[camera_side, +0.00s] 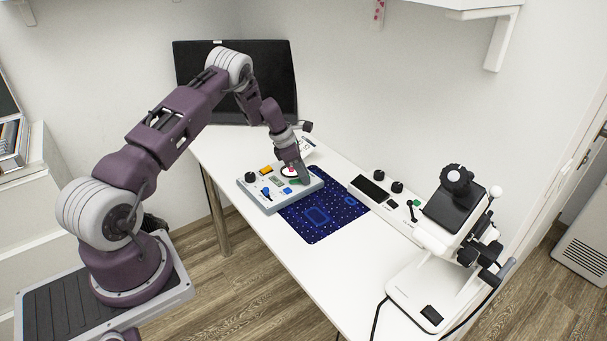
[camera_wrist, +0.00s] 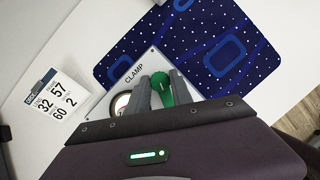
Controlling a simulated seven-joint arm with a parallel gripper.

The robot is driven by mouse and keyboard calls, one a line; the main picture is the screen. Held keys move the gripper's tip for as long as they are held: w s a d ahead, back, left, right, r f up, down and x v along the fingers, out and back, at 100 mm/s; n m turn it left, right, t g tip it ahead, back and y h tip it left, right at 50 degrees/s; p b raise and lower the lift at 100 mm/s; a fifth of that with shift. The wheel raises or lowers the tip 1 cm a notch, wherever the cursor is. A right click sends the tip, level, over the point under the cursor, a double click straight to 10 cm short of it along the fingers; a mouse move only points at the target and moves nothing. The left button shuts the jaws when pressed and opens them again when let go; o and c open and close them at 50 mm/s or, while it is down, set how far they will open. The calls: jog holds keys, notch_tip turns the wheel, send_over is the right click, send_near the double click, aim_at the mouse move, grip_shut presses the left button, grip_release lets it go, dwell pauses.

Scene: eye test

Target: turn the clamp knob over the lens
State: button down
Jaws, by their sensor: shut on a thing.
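The clamp knob (camera_wrist: 162,88) is green and sits between the two fingers of my gripper (camera_wrist: 161,92) in the wrist view. The fingers are closed on its sides. The word CLAMP is printed on the pale panel (camera_wrist: 148,62) above it. The lens (camera_wrist: 121,103), a round piece with a metallic rim, lies just left of the knob, partly hidden by my gripper. In the side view my gripper (camera_side: 300,173) reaches down to the right part of the panel (camera_side: 252,194), with a bit of green showing at its tip.
The panel also carries a black knob (camera_side: 250,177), a yellow block (camera_side: 266,169) and blue controls. A blue dotted mat (camera_side: 335,212) lies beside it. A number card (camera_wrist: 55,103) lies left of the panel. A black monitor (camera_side: 190,70) stands behind; a white instrument (camera_side: 450,215) stands right.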

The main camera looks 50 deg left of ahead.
jog(key=m+g+h, duration=0.1)
jog(key=m, duration=0.3)
jog(key=shift+w+a+m, duration=0.1)
jog(key=shift+a+m, duration=0.05)
jog(key=shift+m, duration=0.25)
jog(key=m+g+h, duration=0.1)
jog(key=m, duration=0.2)
jog(key=shift+m+g, duration=0.3)
jog(key=shift+w+m, duration=0.1)
jog(key=shift+m, duration=0.3)
jog(key=c, duration=1.4)
grip_release()
